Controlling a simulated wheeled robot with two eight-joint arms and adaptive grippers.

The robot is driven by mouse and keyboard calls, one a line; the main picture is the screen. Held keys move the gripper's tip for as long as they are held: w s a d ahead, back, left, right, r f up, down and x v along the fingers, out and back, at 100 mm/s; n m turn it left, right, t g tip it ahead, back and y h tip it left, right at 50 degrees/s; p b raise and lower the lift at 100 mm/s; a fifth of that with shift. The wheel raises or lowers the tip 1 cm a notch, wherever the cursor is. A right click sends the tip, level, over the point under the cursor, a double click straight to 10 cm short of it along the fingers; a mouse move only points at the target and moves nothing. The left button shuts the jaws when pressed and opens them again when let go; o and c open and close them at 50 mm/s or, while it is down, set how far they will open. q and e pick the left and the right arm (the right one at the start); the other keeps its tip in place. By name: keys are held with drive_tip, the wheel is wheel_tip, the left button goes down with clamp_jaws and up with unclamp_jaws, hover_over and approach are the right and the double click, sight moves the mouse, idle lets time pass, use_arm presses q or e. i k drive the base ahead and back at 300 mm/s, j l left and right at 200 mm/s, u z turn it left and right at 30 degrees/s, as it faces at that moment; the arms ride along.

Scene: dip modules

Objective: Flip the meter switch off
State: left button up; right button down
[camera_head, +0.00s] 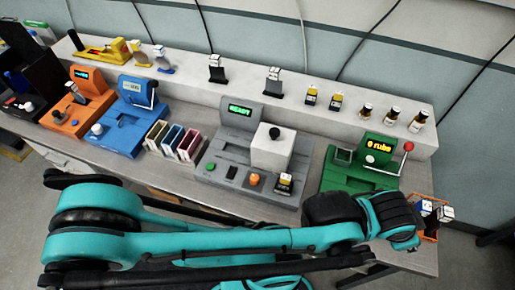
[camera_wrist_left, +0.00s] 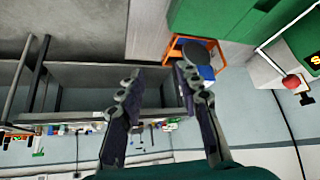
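Several devices stand in a row on the bench, and I cannot tell for sure which is the meter. The grey device (camera_head: 240,150) has a lit display reading "READY", a white block with a black knob, and small green, dark and orange controls (camera_head: 253,180) in front. The green device (camera_head: 362,165) shows a lit yellow display and a red-knobbed lever; part of it also appears in the wrist view (camera_wrist_left: 215,20). My left gripper (camera_wrist_left: 158,88) is open and empty, at the bench's right end. Its fingers are not clear in the head view. My right gripper is not in view.
An orange device (camera_head: 62,120) and a blue device (camera_head: 122,130) stand left. Coloured modules (camera_head: 172,140) lie between blue and grey. Small items line the white shelf (camera_head: 320,120). An orange-framed holder (camera_head: 432,232) sits at the right end, close to my left gripper.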

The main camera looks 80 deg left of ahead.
sight(230, 175)
drive_tip(key=u, duration=2.95)
